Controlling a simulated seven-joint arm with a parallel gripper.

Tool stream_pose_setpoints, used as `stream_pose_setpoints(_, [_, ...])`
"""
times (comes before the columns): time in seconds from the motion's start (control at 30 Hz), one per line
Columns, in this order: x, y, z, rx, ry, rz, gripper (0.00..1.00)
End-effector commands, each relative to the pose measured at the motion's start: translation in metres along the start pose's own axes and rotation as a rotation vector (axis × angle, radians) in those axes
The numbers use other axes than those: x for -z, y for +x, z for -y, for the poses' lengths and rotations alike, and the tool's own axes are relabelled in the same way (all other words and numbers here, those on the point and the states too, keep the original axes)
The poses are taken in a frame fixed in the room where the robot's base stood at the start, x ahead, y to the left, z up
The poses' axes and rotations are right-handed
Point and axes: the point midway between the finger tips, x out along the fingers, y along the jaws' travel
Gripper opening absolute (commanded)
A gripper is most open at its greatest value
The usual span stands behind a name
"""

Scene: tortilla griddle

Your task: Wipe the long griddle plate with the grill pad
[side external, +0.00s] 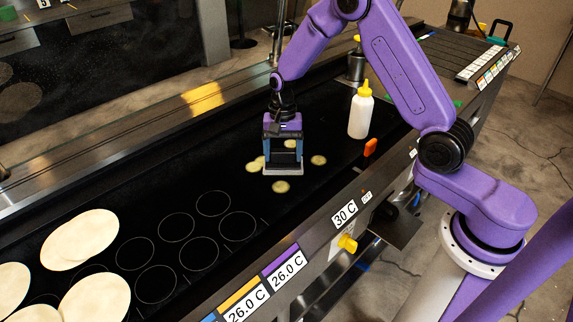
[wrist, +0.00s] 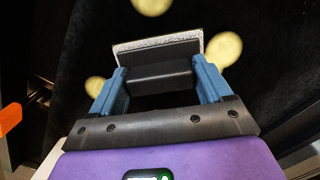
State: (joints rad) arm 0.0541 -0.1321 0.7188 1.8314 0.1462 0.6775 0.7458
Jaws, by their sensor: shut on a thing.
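The long griddle plate (side external: 140,195) is a black surface running diagonally through the side external view. My gripper (side external: 282,150) is over its right half and is shut on the grill pad (side external: 282,170). The pad has a dark handle between my two blue fingers and a pale grey pad face below; it also shows in the wrist view (wrist: 157,46). The pad is at or just above the plate; I cannot tell whether it touches. Several pale yellow round spots lie around the pad, one of them at its front (side external: 281,186). In the wrist view one spot (wrist: 222,49) is right of the pad.
A white bottle with a yellow cap (side external: 361,112) stands on the plate right of my gripper. An orange object (side external: 370,147) is at the front edge. Tortillas (side external: 95,298) lie at the left end. Empty circle outlines (side external: 177,228) mark the clear middle.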

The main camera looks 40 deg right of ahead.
Motion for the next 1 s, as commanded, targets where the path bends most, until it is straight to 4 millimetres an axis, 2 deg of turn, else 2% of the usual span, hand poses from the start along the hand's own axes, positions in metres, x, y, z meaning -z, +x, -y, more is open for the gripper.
stream_pose_setpoints(0.37, [0.003, -0.001, -0.002, 0.000, 0.001, 0.000, 0.45])
stream_pose_setpoints(0.83, [0.033, -0.001, -0.031, 0.000, 0.003, -0.001, 0.45])
stream_pose_setpoints(1.0, [0.036, -0.001, -0.036, -0.001, 0.000, 0.000, 0.45])
